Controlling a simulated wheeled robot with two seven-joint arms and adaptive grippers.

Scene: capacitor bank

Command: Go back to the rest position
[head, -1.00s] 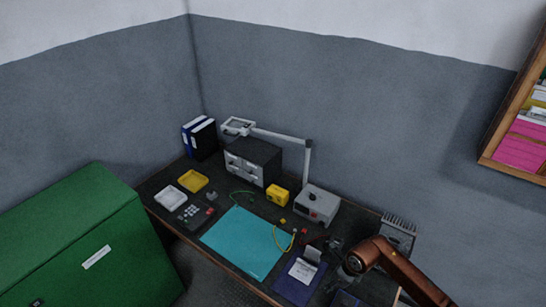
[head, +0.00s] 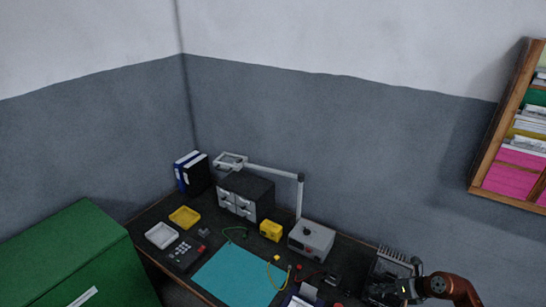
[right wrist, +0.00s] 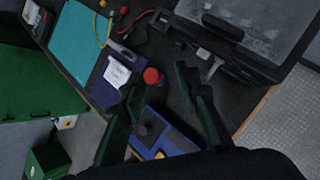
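My right gripper (head: 392,293) shows at the lower right of the head view, dark, at the end of a copper-brown arm near the right end of the workbench (head: 152,217). In the right wrist view my right gripper (right wrist: 158,78) has its two dark fingers spread apart, with nothing held between them. A red round cap (right wrist: 152,76) shows between the fingertips; its height relative to them is hard to judge. My left gripper is in neither view.
A finned grey box (head: 397,258) stands beside my right gripper. A lamp (head: 298,195), drawer unit (head: 246,196), grey instrument (head: 311,240) and teal mat (head: 236,277) occupy the bench. A green cabinet (head: 75,255) stands left; a wall shelf (head: 487,160) hangs at right.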

